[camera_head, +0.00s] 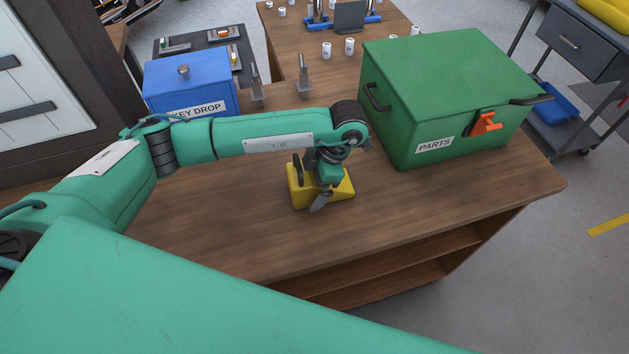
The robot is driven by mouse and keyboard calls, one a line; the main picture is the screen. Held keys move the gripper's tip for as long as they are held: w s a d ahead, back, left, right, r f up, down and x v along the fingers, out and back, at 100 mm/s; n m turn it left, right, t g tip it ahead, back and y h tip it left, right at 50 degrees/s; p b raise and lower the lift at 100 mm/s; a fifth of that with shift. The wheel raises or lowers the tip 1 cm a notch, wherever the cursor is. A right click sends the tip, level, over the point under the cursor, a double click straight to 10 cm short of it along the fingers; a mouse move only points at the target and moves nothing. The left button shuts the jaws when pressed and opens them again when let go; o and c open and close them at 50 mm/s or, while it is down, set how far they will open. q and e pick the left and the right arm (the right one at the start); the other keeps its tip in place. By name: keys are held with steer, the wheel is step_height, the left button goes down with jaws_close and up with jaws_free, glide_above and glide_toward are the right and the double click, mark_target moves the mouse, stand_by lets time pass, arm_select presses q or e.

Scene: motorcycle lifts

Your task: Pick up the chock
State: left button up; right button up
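The yellow chock (301,196) sits on the wooden workbench (230,225), near the middle of its front part. My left gripper (318,190) reaches down over the chock from my green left arm. One grey finger shows in front of the chock's near face, and a dark upright piece stands at the chock's upper left. The gripper body hides the middle of the chock. I cannot tell whether the fingers touch it or are shut on it. My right gripper is not in view.
A green PARTS box (440,85) with an orange latch (486,123) stands right of the chock. A blue KEY DROP box (190,83) stands at back left. Two grey upright brackets (304,76) stand behind my forearm.

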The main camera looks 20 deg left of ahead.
arm_select(q)
steer(key=shift+c, duration=0.5)
steer(key=c, duration=1.1)
steer(key=shift+c, duration=1.4)
steer(key=shift+r, duration=0.2)
